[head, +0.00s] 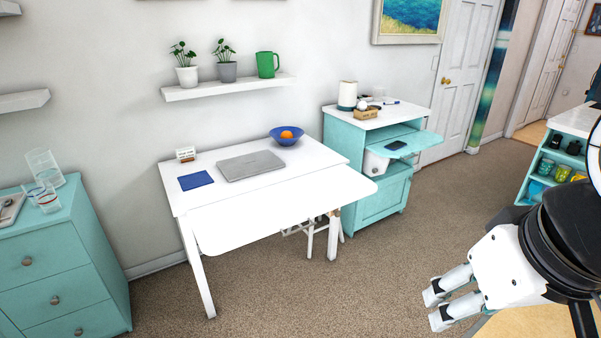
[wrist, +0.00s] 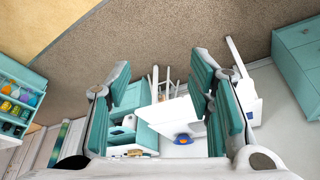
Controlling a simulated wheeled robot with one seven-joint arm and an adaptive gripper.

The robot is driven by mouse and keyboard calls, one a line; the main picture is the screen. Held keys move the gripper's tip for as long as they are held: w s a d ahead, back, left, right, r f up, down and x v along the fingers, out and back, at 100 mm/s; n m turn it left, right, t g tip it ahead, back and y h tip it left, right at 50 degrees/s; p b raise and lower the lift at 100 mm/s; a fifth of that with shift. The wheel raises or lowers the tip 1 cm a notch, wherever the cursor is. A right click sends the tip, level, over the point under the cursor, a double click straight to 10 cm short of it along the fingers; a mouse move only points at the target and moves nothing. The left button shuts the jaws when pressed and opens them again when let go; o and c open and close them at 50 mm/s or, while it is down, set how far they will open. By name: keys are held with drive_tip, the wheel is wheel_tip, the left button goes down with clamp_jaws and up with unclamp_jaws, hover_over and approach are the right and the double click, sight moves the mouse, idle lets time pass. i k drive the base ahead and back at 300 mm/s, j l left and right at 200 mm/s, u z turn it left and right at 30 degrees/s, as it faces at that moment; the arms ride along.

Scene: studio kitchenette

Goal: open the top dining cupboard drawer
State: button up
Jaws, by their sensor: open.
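A teal chest of drawers (head: 62,262) with round grey knobs stands at the left edge of the head view, cut off by the frame. Its top visible drawer (head: 38,263) looks shut, with a knob (head: 27,261) near its middle. Part of the chest also shows at the upper right of the wrist view (wrist: 298,50). My gripper (head: 436,307) is at the lower right of the head view, far from the chest and across open floor. In the wrist view its two fingers stand wide apart (wrist: 162,80) with nothing between them.
A white desk (head: 315,193) with a laptop (head: 250,165) and blue bowl (head: 285,136) stands between chest and gripper. A teal cabinet (head: 378,200) with a pulled-out shelf is right of it. Teal shelving (head: 566,160) stands at the right. Carpet (head: 270,300) in front is clear.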

sight(25, 258)
drive_tip(key=u, duration=1.7)
drive_tip(key=i+l+u, duration=0.15)
drive_tip(key=i+l, duration=0.2)
drive_tip(key=i+l+u, duration=0.1)
drive_tip(key=i+l, duration=0.25)
drive_tip(key=i+l+u, duration=0.15)
drive_tip(key=i+l, duration=0.2)
drive_tip(key=l, duration=0.2)
drive_tip(key=i+l+u, duration=0.1)
drive_tip(key=i+l, duration=0.2)
drive_tip(key=l, duration=0.15)
